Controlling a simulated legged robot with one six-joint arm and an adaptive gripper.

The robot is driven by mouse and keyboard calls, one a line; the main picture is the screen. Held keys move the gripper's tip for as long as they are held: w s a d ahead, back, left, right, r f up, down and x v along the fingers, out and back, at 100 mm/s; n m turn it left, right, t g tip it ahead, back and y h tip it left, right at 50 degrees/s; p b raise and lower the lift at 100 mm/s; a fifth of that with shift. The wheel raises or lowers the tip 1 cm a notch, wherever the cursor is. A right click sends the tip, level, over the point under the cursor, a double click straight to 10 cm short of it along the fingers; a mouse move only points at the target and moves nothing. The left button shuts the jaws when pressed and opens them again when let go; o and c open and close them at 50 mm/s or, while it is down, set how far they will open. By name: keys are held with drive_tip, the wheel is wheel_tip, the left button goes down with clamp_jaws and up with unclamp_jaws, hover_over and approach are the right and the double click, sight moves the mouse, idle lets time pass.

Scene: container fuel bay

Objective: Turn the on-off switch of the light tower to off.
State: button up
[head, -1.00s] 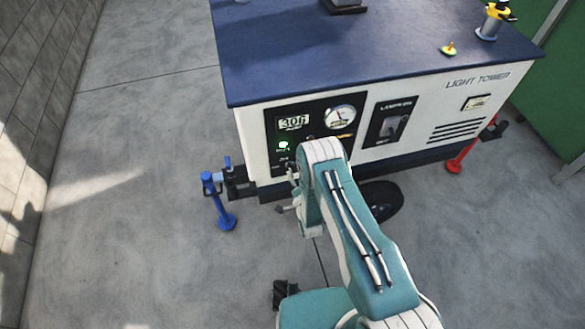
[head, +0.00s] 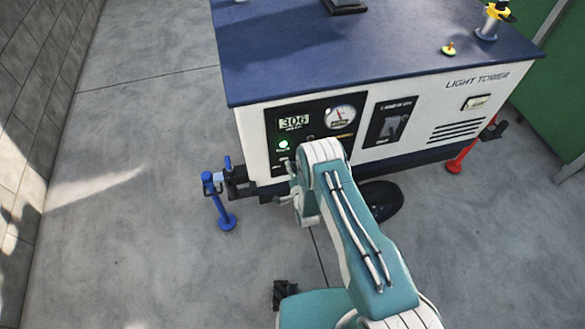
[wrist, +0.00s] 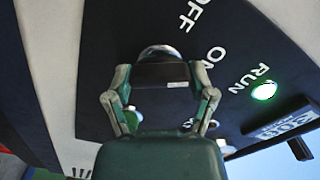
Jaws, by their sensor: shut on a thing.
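The light tower (head: 370,160) is a white cabinet with a dark blue top. Its black control panel (head: 318,121) faces me. In the wrist view, the on-off switch (wrist: 160,51) shows as a pale rounded edge beyond a dark block, near the words OFF and ON. My gripper (wrist: 160,80) has a finger on each side of it and is shut on it. The exact knob angle is hard to see. The RUN lamp (wrist: 264,91) glows green. In the head view my gripper (head: 290,170) is at the panel's lower left, and my arm hides the switch.
A large rocker switch (head: 392,124) and a round gauge (head: 340,117) lie right of the digital display (head: 294,122). A blue outrigger leg (head: 219,200) stands close left of my gripper. Open concrete floor lies left of the tower.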

drive_tip(key=shift+f+n, duration=0.1)
drive_tip(key=shift+n, duration=0.3)
drive_tip(key=n, duration=1.1)
drive_tip(key=shift+a, duration=0.1)
idle(0.3)
drive_tip(key=o, duration=1.1)
drive_tip(key=shift+a, duration=0.1)
drive_tip(key=shift+c, duration=0.2)
drive_tip(key=v, duration=1.2)
